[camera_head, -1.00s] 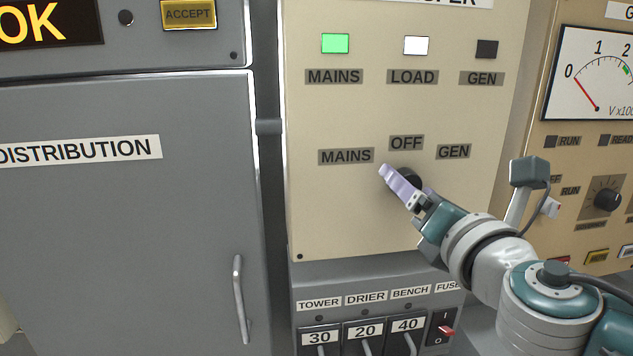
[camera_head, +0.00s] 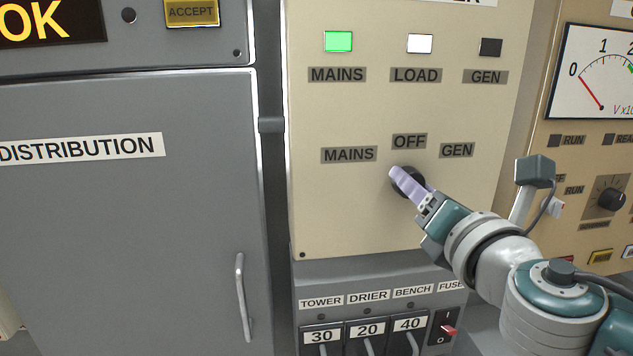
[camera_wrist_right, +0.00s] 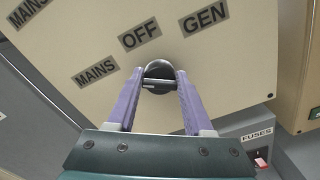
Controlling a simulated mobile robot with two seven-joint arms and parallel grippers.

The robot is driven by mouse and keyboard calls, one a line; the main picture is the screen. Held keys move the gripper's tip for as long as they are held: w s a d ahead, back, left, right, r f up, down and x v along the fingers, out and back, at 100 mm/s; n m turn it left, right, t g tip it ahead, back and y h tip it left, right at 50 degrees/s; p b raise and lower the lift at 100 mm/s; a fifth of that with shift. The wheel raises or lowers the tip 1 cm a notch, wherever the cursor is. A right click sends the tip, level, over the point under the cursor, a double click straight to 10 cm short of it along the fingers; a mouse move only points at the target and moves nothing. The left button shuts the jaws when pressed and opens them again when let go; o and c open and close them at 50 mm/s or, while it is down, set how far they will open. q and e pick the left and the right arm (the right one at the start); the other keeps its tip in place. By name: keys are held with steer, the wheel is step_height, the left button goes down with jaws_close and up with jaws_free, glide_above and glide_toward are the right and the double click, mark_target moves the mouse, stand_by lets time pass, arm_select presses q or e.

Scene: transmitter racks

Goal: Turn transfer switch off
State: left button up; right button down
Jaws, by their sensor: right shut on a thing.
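The transfer switch is a round black knob (camera_head: 409,181) on the beige transfer panel (camera_head: 340,215), below the labels MAINS, OFF and GEN. My right gripper (camera_head: 404,180), with pale purple fingers, is at the knob and covers much of it. In the right wrist view the dark knob (camera_wrist_right: 159,73) sits between the two fingertips (camera_wrist_right: 158,84), which are shut on it. The knob's pointer is hidden, so its exact setting cannot be told. The green MAINS lamp (camera_head: 338,42) and the white LOAD lamp (camera_head: 420,44) are lit. The GEN lamp (camera_head: 490,47) is dark. My left gripper is not in view.
A grey distribution cabinet (camera_head: 120,220) with a vertical handle (camera_head: 242,297) stands at left. Breakers (camera_head: 367,335) and a red fuse switch (camera_head: 448,330) lie below the panel. A beige generator panel (camera_head: 580,230) with a meter and knob (camera_head: 611,198) stands at right, beyond my arm.

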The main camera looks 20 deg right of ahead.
steer(key=shift+d+f+m+b, duration=0.1)
steer(key=shift+m+b, duration=1.15)
steer(key=shift+m, duration=1.6)
steer(key=shift+f+m+b, duration=0.1)
steer(key=shift+m+b, duration=1.15)
steer(key=shift+m, duration=1.9)
steer(key=shift+c, duration=1.6)
jaws_free()
steer(key=shift+s, duration=0.1)
